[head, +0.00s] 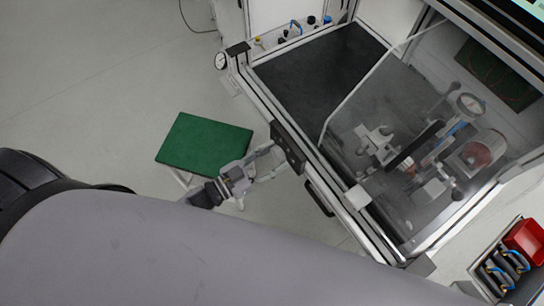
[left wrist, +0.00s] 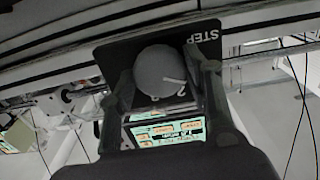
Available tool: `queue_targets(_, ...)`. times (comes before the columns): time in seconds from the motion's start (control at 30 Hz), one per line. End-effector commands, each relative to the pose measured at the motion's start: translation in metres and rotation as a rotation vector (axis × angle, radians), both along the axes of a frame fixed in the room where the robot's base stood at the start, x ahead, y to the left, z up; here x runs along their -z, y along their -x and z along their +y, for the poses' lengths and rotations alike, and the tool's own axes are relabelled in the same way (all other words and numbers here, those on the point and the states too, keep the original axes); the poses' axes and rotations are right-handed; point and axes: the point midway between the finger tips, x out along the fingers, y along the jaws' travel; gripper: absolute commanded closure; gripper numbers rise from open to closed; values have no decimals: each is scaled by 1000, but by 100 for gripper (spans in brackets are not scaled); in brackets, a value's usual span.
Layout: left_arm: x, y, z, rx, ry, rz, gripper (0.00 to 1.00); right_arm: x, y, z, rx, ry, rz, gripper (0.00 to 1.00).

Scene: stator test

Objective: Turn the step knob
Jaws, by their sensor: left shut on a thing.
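The step knob (left wrist: 160,72) is a round grey knob on a dark plate (left wrist: 110,58) lettered "STEP" in the left wrist view. A white pointer line and a digit, which looks like a 2, show at its lower right. My left gripper (left wrist: 163,80) has a finger on each side of the knob and is shut on it. In the head view my left gripper (head: 273,162) reaches the dark plate (head: 287,147) on the front rail of the test bench; the knob itself is hard to make out there. My right gripper is not in view.
The bench (head: 310,70) has a dark top and a clear guard (head: 375,90) over a fixture. A green-topped stool (head: 205,145) stands beside my left gripper. A black handle (head: 319,198) sits below the rail. A crate with a red bin (head: 525,240) is at lower right.

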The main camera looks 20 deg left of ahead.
Motion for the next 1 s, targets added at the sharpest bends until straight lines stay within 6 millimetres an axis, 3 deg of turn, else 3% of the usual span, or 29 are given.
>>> queue_targets(0.6, 1, 1, 0, -1, -382, -296, 82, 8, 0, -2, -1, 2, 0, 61)
queue_targets(1.0, 1, 1, 0, 0, -534, -415, 82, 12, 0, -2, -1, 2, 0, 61)
